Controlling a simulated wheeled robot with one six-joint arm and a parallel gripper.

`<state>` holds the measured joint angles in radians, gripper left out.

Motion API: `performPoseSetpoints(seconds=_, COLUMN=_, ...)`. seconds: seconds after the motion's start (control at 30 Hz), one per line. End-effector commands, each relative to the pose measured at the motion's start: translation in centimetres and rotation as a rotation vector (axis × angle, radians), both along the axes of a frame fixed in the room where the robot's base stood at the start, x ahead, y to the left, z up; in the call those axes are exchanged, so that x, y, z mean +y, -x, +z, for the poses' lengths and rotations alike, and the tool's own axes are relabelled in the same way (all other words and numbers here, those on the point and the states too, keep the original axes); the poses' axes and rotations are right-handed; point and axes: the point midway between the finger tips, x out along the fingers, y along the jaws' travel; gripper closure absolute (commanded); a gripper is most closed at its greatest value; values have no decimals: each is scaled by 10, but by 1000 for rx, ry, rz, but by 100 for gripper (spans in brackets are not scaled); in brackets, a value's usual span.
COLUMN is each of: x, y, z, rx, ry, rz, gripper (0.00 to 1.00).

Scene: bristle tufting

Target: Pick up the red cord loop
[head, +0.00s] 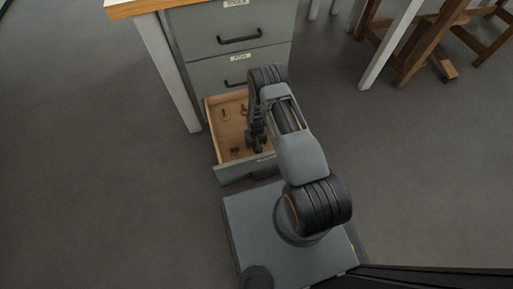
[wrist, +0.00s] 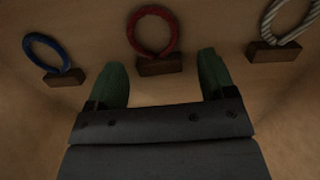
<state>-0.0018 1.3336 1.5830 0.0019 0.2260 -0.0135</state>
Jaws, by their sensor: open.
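The red cord loop (wrist: 153,31) stands up from a small dark wooden block (wrist: 160,66) in the wrist view, at the top middle. My gripper (wrist: 163,80) is open and empty, with its two green fingers apart. In the picture, the loop lies ahead of the fingertips and between their lines, with a gap left. In the head view my gripper (head: 257,140) is over the open drawer (head: 209,128), and I cannot make out the red loop there.
A blue loop (wrist: 46,53) on its block is to the left of the red one, and a grey-and-white striped loop (wrist: 286,20) is to the right. The drawer walls surround my gripper. The cabinet (head: 228,45) with closed drawers rises behind.

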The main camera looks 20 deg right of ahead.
Motion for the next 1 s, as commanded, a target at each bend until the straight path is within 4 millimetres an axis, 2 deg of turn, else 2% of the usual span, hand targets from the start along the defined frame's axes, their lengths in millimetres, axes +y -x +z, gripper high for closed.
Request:
performPoseSetpoints(seconds=0.03, x=0, y=-1, z=-6, rx=-2, ry=0, rz=0, gripper=23)
performPoseSetpoints(seconds=0.27, x=0, y=-1, z=-5, rx=-2, ry=0, rz=0, gripper=24)
performPoseSetpoints(seconds=0.8, x=0, y=0, z=-5, rx=-1, ry=0, rz=0, gripper=76)
performPoseSetpoints(seconds=1.0, x=0, y=-1, z=-4, rx=-1, ry=0, rz=0, gripper=76)
